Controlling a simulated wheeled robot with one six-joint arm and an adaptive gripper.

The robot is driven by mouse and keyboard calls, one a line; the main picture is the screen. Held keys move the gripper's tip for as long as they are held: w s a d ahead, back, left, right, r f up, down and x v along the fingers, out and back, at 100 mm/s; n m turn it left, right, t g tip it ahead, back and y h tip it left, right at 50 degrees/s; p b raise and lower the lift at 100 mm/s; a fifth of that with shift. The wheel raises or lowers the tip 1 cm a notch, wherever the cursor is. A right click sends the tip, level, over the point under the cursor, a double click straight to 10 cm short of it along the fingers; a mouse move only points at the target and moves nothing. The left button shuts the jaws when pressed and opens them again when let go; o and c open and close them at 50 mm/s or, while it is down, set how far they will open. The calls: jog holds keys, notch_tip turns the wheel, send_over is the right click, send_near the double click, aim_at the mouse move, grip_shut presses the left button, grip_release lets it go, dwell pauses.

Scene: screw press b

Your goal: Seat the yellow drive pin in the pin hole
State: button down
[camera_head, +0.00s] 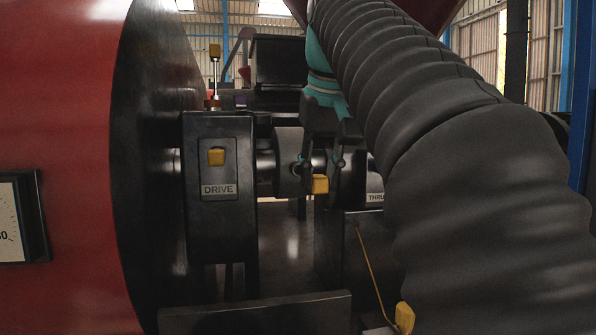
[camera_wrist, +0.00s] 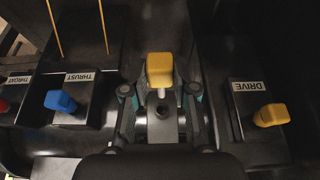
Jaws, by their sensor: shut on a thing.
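My gripper (camera_head: 320,160) is in front of the dark shaft coupling (camera_head: 288,165), just right of the DRIVE housing. It is shut on a yellow block-like piece, which I take to be the head of the yellow drive pin (camera_head: 319,184), showing at the fingertips. In the wrist view the yellow head (camera_wrist: 160,70) sits centred between the fingers of my gripper (camera_wrist: 159,92).
The DRIVE housing (camera_head: 222,235) carries a yellow knob (camera_head: 216,157), also in the wrist view (camera_wrist: 271,115). A blue knob (camera_wrist: 60,101) is at THRUST and a red one (camera_wrist: 3,105) at THROAT. A large red drum (camera_head: 60,110) stands left. A yellow piece (camera_head: 404,318) shows low right.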

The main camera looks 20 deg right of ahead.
jog(key=shift+w+d+p, duration=0.2)
jog(key=shift+w+p, duration=0.25)
jog(key=shift+w, duration=0.45)
jog(key=shift+w+d+p, duration=0.2)
jog(key=shift+w+p, duration=0.3)
jog(key=shift+w, duration=0.4)
jog(key=shift+w+d+p, duration=0.2)
jog(key=shift+w+p, duration=0.25)
jog(key=shift+w, duration=0.45)
jog(key=shift+r, duration=0.1)
jog(key=shift+w, duration=0.15)
jog(key=shift+w+d, duration=0.15)
jog(key=shift+w, duration=0.55)
jog(key=shift+w+d, duration=0.15)
jog(key=shift+w, duration=0.5)
jog(key=shift+w, duration=0.2)
jog(key=shift+w+d, duration=0.15)
jog(key=shift+w, duration=0.25)
jog(key=c, duration=0.8)
grip_release()
jog(key=shift+c, duration=0.2)
